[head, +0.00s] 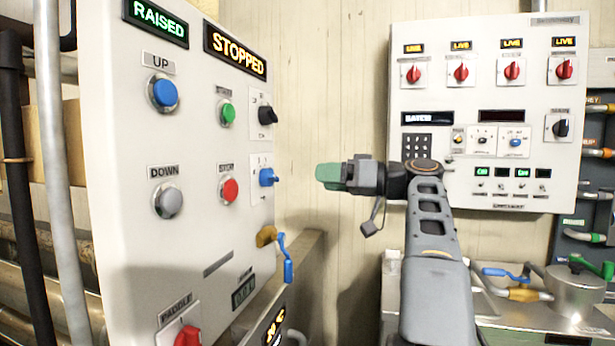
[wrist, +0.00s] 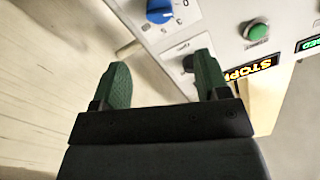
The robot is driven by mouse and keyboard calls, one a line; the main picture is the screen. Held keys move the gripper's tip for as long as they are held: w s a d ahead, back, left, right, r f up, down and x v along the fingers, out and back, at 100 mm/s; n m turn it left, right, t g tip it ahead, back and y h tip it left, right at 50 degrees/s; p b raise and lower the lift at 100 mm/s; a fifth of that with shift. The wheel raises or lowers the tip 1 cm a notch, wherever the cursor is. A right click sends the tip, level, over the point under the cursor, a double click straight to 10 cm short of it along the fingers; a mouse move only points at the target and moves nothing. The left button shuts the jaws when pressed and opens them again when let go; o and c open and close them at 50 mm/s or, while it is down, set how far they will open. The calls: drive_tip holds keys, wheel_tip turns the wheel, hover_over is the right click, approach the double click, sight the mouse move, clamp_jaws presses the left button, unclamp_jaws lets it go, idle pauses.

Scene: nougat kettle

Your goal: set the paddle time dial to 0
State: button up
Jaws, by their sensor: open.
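A blue knob (head: 267,177) sits on a white plate with markings, at the right edge of the left control panel. It also shows in the wrist view (wrist: 160,10), at the top, with a few characters around it. I take it as the paddle time dial; its label and setting are not readable. My gripper (head: 328,176) is right of the panel, apart from the knob in the head view. In the wrist view my gripper (wrist: 162,80) is open, with nothing between its green fingers. A black knob (wrist: 189,63) shows beside the right finger, partly hidden by it.
The left panel (head: 130,120) also has green (head: 227,113) and red (head: 229,190) buttons, a blue UP button (head: 164,92), and a blue-handled valve (head: 288,268) below. Its displays read RAISED and STOPPED. Another panel (head: 480,100) with red knobs hangs on the back wall.

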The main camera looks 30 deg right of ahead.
drive_tip(key=shift+v, duration=1.05)
drive_tip(key=w+a+f+m+g+h+p, duration=0.1)
drive_tip(key=a+f+m+g+h+p, duration=0.25)
drive_tip(key=a+p, duration=0.3)
drive_tip(key=w+a+f+m+g+h+p, duration=0.1)
drive_tip(key=a+f+m+g+h+p, duration=0.1)
drive_tip(key=a+f+p, duration=0.35)
drive_tip(key=s+a+f+g+h+p, duration=0.2)
drive_tip(key=s+a+f+h+p, duration=0.1)
drive_tip(key=s, duration=0.4)
drive_tip(key=s+a+f+n+g+h+p, duration=0.1)
drive_tip(key=s+a+f+g+h+p, duration=0.1)
drive_tip(key=s+a+f+p, duration=0.3)
wheel_tip(320, 180, down, 2)
drive_tip(key=s+h+p, duration=0.1)
drive_tip(key=p, duration=0.2)
drive_tip(key=shift+s+p, duration=0.3)
drive_tip(key=shift+s, duration=0.1)
